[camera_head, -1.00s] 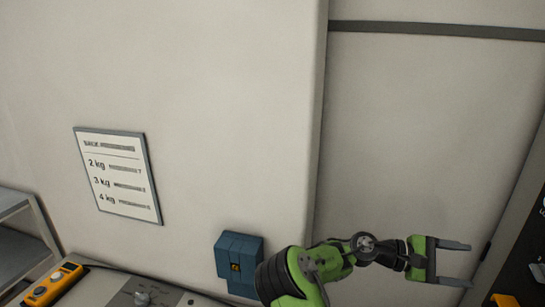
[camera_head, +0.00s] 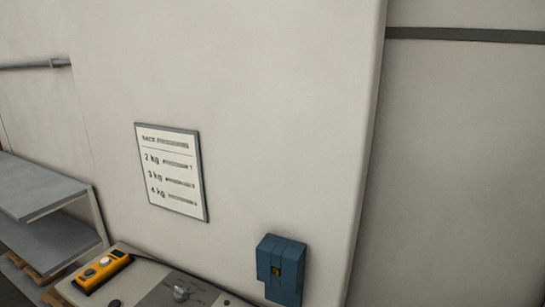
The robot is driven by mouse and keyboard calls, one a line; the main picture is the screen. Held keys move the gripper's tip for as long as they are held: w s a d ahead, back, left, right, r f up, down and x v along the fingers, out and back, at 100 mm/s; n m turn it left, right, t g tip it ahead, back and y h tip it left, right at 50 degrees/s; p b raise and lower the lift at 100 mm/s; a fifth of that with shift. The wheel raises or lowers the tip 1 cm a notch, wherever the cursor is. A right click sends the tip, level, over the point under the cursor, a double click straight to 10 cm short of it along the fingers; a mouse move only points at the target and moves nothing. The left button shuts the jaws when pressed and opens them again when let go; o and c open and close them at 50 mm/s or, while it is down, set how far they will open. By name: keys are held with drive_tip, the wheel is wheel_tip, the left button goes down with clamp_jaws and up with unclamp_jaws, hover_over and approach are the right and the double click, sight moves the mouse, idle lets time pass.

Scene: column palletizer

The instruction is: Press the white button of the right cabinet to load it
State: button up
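No cabinet and no white button can be made out in view. A grey-topped console (camera_head: 180,291) with a knob stands at the bottom edge, partly cut off. A yellow-orange device (camera_head: 102,270) with round buttons lies at its left end. My gripper is out of the picture, so its state is hidden.
A sign (camera_head: 171,171) with 2 kg, 3 kg and 4 kg lines hangs on the wall. Grey shelves (camera_head: 42,190) stand at the left. The wall's corner edge (camera_head: 366,150) runs down at the right, with a dark strip (camera_head: 465,35) beyond it.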

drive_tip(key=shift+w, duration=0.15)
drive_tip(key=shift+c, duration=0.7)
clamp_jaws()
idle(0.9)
